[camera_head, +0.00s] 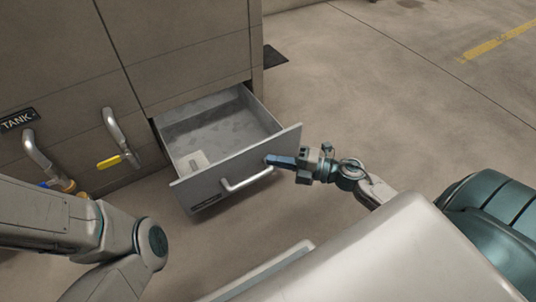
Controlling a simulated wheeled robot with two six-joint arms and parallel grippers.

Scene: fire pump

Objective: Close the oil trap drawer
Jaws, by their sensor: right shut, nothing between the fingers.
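The oil trap drawer (207,179) is pulled out from the lower part of a grey-brown cabinet. Its metal front carries a curved bar handle (246,182) and a dark label. My right gripper (272,160) is shut and empty. It points left, with its fingertips at the upper right part of the drawer front in the picture; I cannot tell whether they touch it. My left arm comes in from the lower left, and its gripper is not in view.
The cabinet (185,50) stands behind the drawer. Two bent pipes stick out at its left, one with a yellow valve handle (109,162), below a TANK sign (17,120). A dark mat (274,57) lies beside the cabinet. The floor (400,100) at the right is clear.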

